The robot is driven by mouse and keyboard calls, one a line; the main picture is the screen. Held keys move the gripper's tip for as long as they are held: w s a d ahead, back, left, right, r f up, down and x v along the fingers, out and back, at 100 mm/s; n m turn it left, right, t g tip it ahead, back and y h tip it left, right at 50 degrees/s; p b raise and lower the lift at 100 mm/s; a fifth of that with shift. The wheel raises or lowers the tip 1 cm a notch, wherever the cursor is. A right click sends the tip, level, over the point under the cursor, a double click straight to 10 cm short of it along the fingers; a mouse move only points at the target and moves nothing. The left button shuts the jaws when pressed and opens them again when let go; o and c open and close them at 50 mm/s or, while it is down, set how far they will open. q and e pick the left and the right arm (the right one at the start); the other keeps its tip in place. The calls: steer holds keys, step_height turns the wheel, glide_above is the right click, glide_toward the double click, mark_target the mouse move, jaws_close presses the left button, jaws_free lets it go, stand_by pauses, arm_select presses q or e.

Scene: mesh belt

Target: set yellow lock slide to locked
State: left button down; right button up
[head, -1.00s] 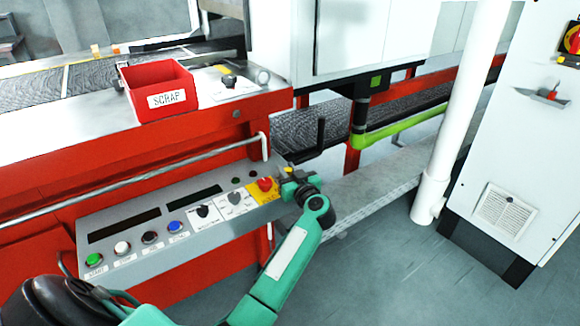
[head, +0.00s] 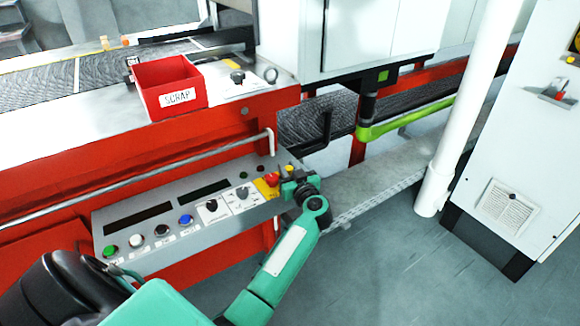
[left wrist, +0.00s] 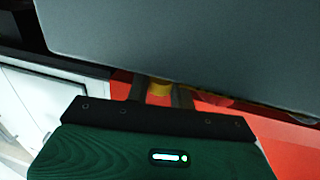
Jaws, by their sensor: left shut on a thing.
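My left gripper (head: 287,187) is at the right end of the grey control panel (head: 170,246), beside the red mushroom button on its yellow plate. In the left wrist view its two fingers (left wrist: 160,92) are shut on a small yellow piece (left wrist: 159,88), which looks like the yellow lock slide. A small yellow piece (head: 289,169) also shows just above the gripper in the head view. The gripper hides much of this corner, and I cannot tell the slide's position. My right gripper is not in view.
The panel carries a red mushroom button (head: 271,180), two black selector knobs and several push buttons. A red scrap bin (head: 160,92) stands above on the machine. A handrail (head: 140,178) runs behind the panel. A white pipe (head: 465,110) and cabinet stand right.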

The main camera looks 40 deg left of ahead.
arm_select(q)
steer(key=shift+s+f, duration=0.15)
steer(key=shift+f, duration=0.15)
